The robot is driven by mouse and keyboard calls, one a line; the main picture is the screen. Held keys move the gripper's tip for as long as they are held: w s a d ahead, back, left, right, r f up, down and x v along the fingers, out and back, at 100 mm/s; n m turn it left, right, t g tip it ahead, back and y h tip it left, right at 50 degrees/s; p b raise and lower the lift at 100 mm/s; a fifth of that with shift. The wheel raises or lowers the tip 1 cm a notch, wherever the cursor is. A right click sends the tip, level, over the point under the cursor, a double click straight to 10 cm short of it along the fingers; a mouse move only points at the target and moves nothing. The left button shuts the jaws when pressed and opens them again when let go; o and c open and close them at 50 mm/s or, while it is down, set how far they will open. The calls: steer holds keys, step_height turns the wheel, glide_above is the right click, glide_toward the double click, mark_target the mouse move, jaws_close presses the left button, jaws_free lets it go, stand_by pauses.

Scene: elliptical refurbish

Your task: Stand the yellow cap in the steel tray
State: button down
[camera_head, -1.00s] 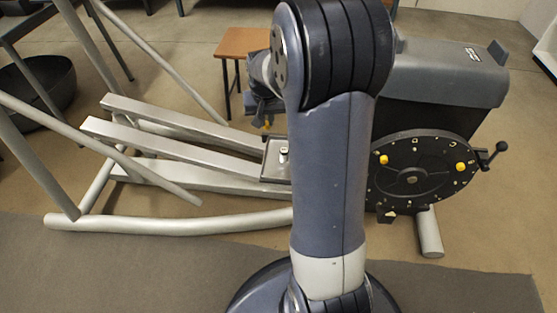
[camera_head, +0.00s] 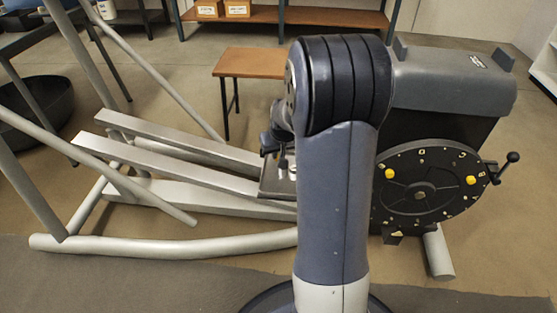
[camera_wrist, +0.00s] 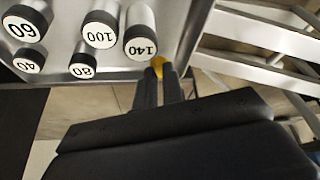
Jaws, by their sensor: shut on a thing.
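In the wrist view the yellow cap (camera_wrist: 157,62) shows as a small yellow piece at the tips of my gripper (camera_wrist: 158,76), which is shut on it. Most of the cap is hidden by the fingers. It is at the edge of the steel tray (camera_wrist: 178,16), close beside the weight marked 140 (camera_wrist: 140,32). I cannot tell if it touches the tray. In the head view my gripper (camera_head: 270,148) is just above the steel tray (camera_head: 268,185), partly hidden behind my arm. The cap cannot be made out there.
Several numbered cylinders, including 100 (camera_wrist: 101,28) and 60 (camera_wrist: 25,24), crowd the tray. A black disc (camera_head: 400,205) with yellow knobs and a crank is on the right. Silver rails (camera_head: 170,165) run left of the tray. A wooden stool (camera_head: 262,63) stands behind.

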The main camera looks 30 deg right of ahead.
steer(key=shift+f, duration=0.85)
steer(key=c, duration=1.4)
jaws_free()
steer(key=p+v, duration=0.5)
steer(key=v, duration=0.7)
